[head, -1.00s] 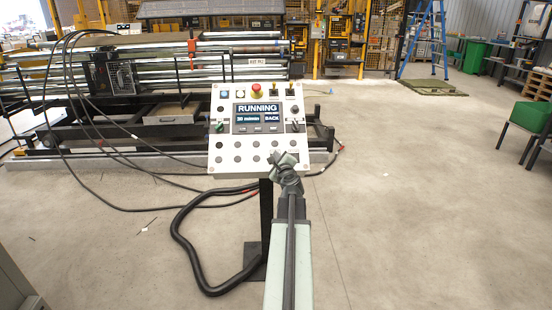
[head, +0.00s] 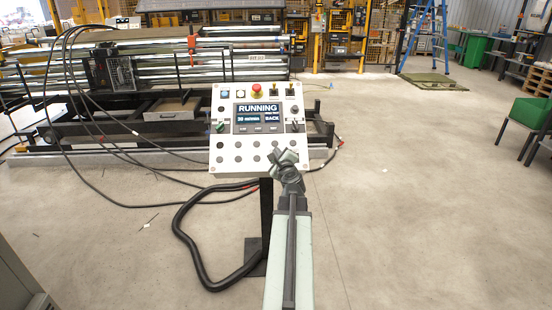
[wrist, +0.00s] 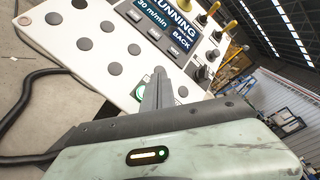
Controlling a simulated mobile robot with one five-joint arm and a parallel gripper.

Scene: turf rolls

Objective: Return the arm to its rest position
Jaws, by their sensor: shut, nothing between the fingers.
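My arm reaches forward from the bottom of the head view. My gripper (head: 285,160) is at its end, in front of the lower right part of a white control panel (head: 222,160). In the wrist view my gripper (wrist: 158,76) shows its fingers together and empty, pointing toward the panel (wrist: 80,65). The panel's screen (head: 257,118) reads RUNNING, with 30 m/min and BACK below it in the wrist view. The fingers cover part of the panel's lower right; I cannot tell whether they touch it.
A black post (head: 266,215) carries the panel, with a thick black hose (head: 185,245) on the floor beside it. A roller machine (head: 150,75) stands behind, left. A green chair-like item (head: 530,113) stands right. The floor (head: 420,200) at right is clear.

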